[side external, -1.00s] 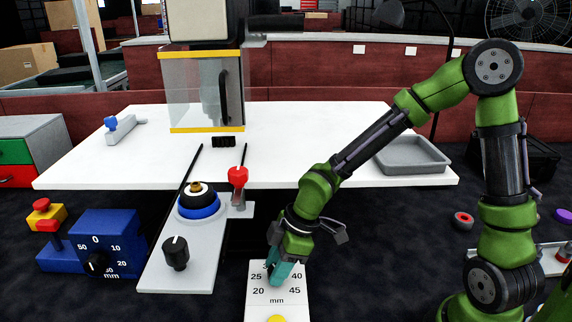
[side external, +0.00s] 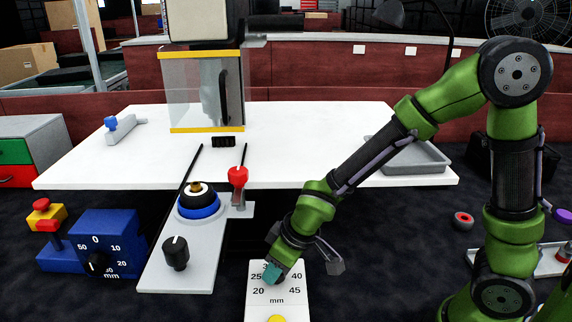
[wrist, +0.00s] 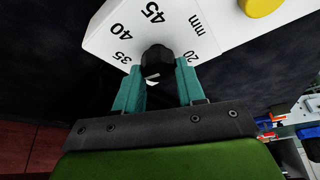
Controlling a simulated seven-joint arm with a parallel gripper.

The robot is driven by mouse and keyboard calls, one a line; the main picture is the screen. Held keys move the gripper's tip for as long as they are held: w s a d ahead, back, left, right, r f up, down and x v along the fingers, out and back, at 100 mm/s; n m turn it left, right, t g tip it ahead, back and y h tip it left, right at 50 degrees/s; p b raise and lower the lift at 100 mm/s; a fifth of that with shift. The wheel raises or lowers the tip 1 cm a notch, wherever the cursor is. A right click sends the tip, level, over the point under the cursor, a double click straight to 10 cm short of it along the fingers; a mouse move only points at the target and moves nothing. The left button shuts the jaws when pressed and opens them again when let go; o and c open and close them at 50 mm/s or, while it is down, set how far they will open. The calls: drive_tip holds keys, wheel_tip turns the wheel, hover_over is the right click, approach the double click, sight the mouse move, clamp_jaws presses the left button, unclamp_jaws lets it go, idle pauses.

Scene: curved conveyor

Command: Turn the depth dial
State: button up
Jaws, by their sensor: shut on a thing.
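The depth dial is a black knob (wrist: 157,60) on a white panel (side external: 277,308) with the numbers 20, 25, 40, 45 and "mm" around it. In the wrist view the panel (wrist: 95,40) also shows 35. My gripper (wrist: 158,82) has two teal fingers, one on each side of the knob, shut on it. In the side view my gripper (side external: 274,272) reaches down onto the panel from the upper right and hides most of the knob. A small white mark shows between the fingers in the wrist view.
A yellow button (side external: 277,319) sits at the panel's near end. To the left are a grey plate (side external: 190,262) with another black knob (side external: 175,253) and a blue dial box (side external: 110,238). A white table (side external: 300,150) stands behind.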

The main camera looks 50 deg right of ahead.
drive_tip(key=shift+m+h, duration=0.5)
drive_tip(key=shift+m, duration=0.7)
drive_tip(key=o, duration=1.1)
drive_tip(key=shift+c, duration=0.2)
drive_tip(key=v, duration=1.7)
drive_tip(key=shift+f, duration=0.1)
